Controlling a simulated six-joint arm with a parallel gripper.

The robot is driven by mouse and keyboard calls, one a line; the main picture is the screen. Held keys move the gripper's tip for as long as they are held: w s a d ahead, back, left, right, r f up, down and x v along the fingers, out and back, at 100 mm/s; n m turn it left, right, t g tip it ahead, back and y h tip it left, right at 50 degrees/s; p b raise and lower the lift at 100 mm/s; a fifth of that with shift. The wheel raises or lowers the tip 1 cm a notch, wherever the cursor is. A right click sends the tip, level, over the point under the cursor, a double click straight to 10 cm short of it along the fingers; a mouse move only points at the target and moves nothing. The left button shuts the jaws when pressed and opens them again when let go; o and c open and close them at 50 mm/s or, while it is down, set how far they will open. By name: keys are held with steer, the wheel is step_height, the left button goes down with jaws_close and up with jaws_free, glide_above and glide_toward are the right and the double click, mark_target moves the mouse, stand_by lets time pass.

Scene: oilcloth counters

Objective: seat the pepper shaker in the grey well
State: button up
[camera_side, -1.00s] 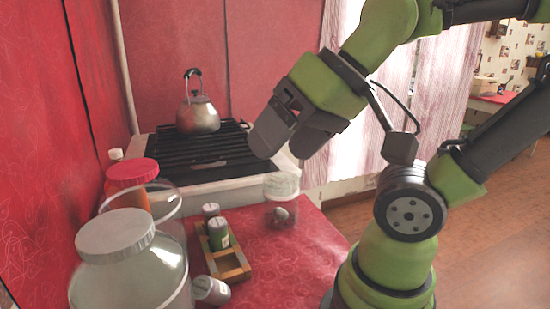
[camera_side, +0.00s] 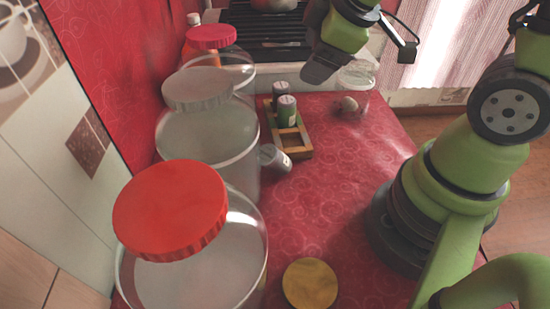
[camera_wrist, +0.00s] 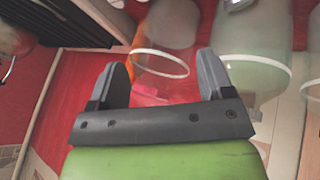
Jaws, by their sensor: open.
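A small wooden rack (camera_side: 305,152) stands on the red oilcloth. Two upright shakers sit in it: one with a dark body (camera_side: 280,91) at the back and one with a green body (camera_side: 287,112) in front of it. The front compartment looks empty. A grey-capped shaker (camera_side: 275,158) lies on its side just left of the rack's front end. I cannot tell which shaker holds pepper, and no well reads clearly as grey. My gripper (camera_side: 322,70) is open and empty, up and right of the rack in the side view; its spread fingers show in the wrist view (camera_wrist: 163,82).
Large clear jars line the left, with red (camera_side: 170,208), grey (camera_side: 197,88) and dark red (camera_side: 211,38) lids. A gold lid (camera_side: 310,284) is at the front. A small clear jar (camera_side: 356,78) stands behind right, before the stove (camera_side: 268,40). Cloth right of the rack is clear.

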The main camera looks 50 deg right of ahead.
mark_target(272, 154)
steer(key=shift+a+f+n+g+y, duration=0.6)
steer(key=shift+a+f+n, duration=0.55)
steer(key=shift+f, duration=0.95)
steer(key=shift+a+f+n+g+y, duration=0.4)
steer(key=shift+a+f+n+y, duration=0.55)
steer(key=shift+f, duration=1.2)
steer(key=shift+a+f+n+g+y, duration=0.55)
steer(key=shift+a+f+n, duration=0.7)
steer(key=shift+f, duration=0.85)
steer(key=shift+w+a+x, duration=0.1)
steer(key=shift+x, duration=1.2)
steer(key=shift+w+a+x, duration=0.1)
steer(key=shift+w+x, duration=0.05)
steer(key=shift+x, duration=1.1)
steer(key=shift+r, duration=0.15)
steer(key=shift+c, duration=0.2)
steer(key=c, duration=1.1)
steer(key=shift+o, duration=0.2)
steer(key=shift+r, duration=0.15)
steer(key=shift+r, duration=4.85)
